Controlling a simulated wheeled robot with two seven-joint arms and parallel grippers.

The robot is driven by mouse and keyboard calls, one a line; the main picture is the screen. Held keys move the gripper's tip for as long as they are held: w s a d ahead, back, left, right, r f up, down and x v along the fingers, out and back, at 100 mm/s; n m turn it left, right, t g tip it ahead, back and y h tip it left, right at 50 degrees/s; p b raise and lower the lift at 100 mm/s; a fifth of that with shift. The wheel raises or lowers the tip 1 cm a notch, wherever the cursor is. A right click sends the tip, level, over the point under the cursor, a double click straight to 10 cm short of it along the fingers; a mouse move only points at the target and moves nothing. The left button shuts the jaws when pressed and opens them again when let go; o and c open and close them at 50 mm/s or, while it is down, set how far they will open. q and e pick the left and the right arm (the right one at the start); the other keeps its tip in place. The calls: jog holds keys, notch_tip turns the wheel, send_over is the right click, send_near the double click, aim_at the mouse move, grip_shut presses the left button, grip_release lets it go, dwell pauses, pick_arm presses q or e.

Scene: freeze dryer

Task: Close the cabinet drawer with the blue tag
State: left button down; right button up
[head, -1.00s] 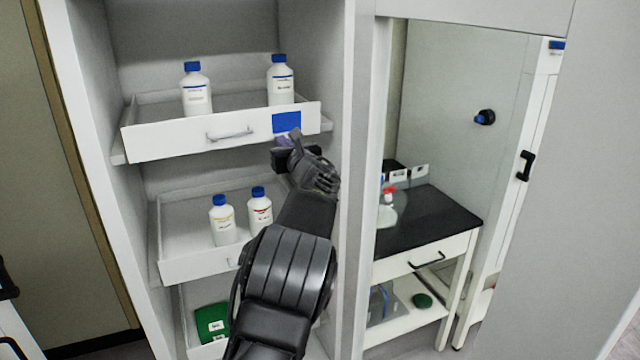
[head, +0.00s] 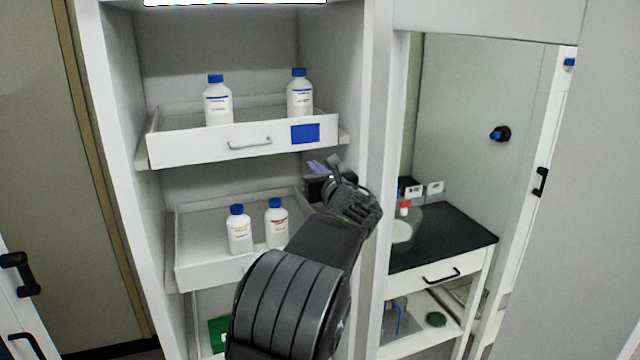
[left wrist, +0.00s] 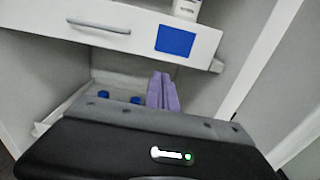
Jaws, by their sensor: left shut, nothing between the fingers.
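The drawer with the blue tag (head: 190,150) is the upper drawer of the open cabinet; it is pulled out, with a metal handle (head: 249,144) and the blue tag (head: 305,133) on its front. Two white bottles with blue caps, one left (head: 217,101) and one right (head: 299,93), stand in it. My left gripper (head: 318,167) is shut and empty, just below the drawer front's right end, apart from it as far as I can tell. In the left wrist view its purple fingers (left wrist: 162,92) sit below the tag (left wrist: 175,40). My right gripper is not in view.
A middle drawer (head: 205,275) with two bottles is also pulled out below, partly hidden by my left arm. The cabinet's right side wall (head: 365,120) stands close to my gripper. A black-topped bench (head: 450,235) is at right.

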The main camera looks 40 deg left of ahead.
pick_arm(q)
jog(key=v, duration=0.4)
jog(key=shift+s+r+b, duration=0.15)
jog(key=shift+r+b, duration=0.05)
jog(key=shift+b, duration=0.1)
